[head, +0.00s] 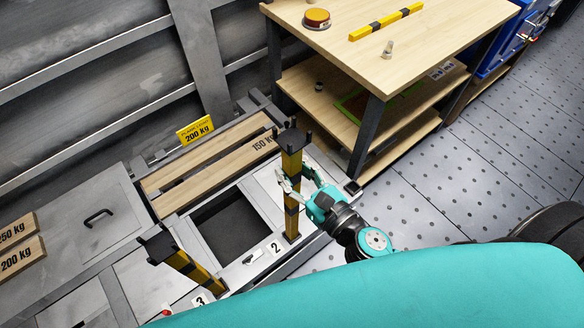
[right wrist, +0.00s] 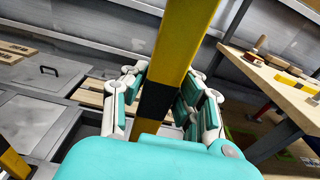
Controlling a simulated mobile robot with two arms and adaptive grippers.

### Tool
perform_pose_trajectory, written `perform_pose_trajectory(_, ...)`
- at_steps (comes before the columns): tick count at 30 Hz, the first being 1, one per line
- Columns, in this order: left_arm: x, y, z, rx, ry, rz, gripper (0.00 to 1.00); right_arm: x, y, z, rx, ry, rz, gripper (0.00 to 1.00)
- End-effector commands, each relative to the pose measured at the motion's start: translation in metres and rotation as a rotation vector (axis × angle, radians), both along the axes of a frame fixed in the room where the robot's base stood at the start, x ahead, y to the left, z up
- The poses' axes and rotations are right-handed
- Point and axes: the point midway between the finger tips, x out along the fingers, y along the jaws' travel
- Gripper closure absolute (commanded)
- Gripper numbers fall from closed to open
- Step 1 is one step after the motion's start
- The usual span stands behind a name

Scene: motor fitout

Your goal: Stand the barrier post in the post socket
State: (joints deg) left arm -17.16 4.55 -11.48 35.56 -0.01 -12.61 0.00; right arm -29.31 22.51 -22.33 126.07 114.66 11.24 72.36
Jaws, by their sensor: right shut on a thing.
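A yellow-and-black barrier post (head: 292,165) stands near upright in the head view, with a black cap on top. My right gripper (head: 295,174) is shut on it around its upper half. In the right wrist view the post (right wrist: 180,50) runs between the fingers of my right gripper (right wrist: 167,88). The post's lower end is close to the label "2" (head: 275,247) on the metal frame; I cannot tell whether it is in a socket or above the frame. My left gripper is not in view.
A wooden workbench (head: 350,62) with a lower shelf stands behind the held post. A dark square opening (head: 228,228) lies to the post's left. Wooden planks (head: 205,160) and a yellow "200 kg" sign (head: 195,130) are beyond it. Open studded floor (head: 430,190) lies to the right.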

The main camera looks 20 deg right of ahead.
Motion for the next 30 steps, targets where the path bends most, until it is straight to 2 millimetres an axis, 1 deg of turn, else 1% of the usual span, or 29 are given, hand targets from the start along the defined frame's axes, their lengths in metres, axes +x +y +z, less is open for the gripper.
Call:
perform_pose_trajectory(13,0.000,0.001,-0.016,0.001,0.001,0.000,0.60,0.000,0.000,-0.017,0.000,-0.004,0.001,1.00)
perform_pose_trajectory(16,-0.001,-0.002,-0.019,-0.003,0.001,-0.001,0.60,0.000,0.000,-0.020,0.000,-0.004,0.001,1.00)
perform_pose_trajectory(18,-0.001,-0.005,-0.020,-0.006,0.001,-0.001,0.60,0.001,0.000,-0.021,0.000,-0.004,0.001,1.00)
perform_pose_trajectory(30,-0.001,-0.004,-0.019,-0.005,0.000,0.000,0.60,0.000,0.000,-0.020,0.000,-0.004,0.001,1.00)
